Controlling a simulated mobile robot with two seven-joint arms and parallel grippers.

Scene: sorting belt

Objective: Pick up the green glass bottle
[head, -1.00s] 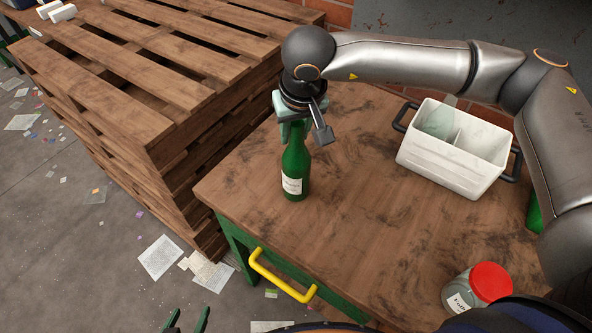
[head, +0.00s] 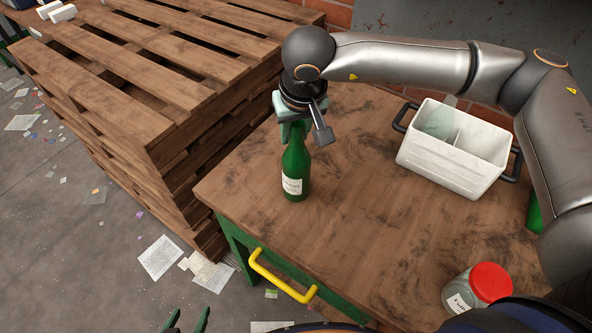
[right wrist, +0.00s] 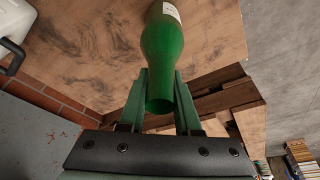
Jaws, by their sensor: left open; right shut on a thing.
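The green glass bottle (head: 295,170) stands upright near the left edge of the wooden table, with a white label on its lower body. My right gripper (head: 296,122) comes down from above and is shut on the bottle's neck. In the right wrist view the bottle (right wrist: 164,55) runs between the two green fingers of my right gripper (right wrist: 161,95). Its base looks to be at the tabletop; I cannot tell whether there is a gap. My left gripper (head: 187,320) is open and empty at the bottom edge, away from the bottle, with only its fingertips showing.
A white divided bin (head: 450,165) with dark handles stands at the table's right. A red-lidded jar (head: 490,283) is at the front right. A green thing (head: 535,214) is partly hidden by my right arm. Stacked wooden pallets (head: 165,140) stand close left of the table (head: 375,230).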

